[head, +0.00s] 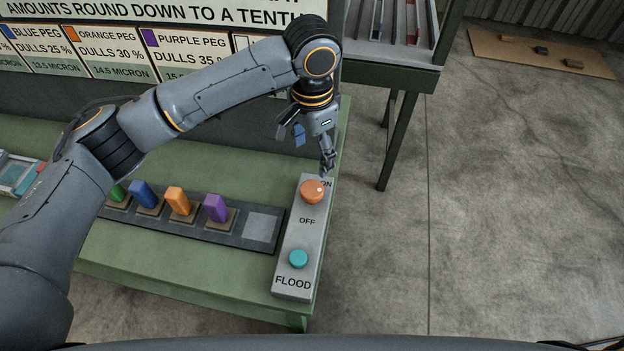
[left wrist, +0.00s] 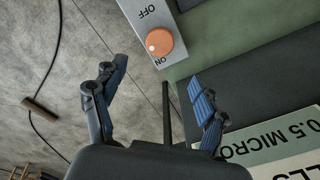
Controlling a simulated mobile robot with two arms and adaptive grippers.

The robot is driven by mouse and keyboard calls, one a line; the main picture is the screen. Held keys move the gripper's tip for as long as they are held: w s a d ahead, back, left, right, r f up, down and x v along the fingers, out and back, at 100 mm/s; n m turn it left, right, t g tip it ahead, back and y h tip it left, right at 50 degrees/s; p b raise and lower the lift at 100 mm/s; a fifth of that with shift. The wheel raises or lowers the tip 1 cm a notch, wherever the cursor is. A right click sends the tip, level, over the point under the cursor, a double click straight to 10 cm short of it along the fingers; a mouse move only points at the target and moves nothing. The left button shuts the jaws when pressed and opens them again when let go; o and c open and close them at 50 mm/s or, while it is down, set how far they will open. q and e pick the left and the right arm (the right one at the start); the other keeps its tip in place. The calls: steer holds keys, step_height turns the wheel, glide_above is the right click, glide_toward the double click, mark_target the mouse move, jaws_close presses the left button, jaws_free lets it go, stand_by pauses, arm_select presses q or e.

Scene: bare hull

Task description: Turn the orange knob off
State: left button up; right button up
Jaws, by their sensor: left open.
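The orange knob (head: 312,191) sits near the far end of a narrow grey control box (head: 304,238), between the ON and OFF labels. In the left wrist view the orange knob (left wrist: 160,42) shows a white dot on its side near the ON label. My left gripper (head: 327,160) is just beyond the knob in the head view, apart from it as far as I can tell. In the left wrist view my left gripper (left wrist: 155,92) is open, its two fingers spread with nothing between them. My right gripper is not in view.
A teal button (head: 298,258) marked FLOOD is on the near end of the box. Left of it, a dark strip (head: 230,236) holds several coloured pegs, including purple (head: 215,207). A sign board (head: 170,40) stands behind. Open floor (head: 480,220) lies to the right.

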mark_target(312, 189)
arm_select(q)
step_height(312, 189, down, 12)
steer(key=shift+p, duration=0.75)
steer(key=c, duration=1.2)
steer(key=shift+o, duration=0.2)
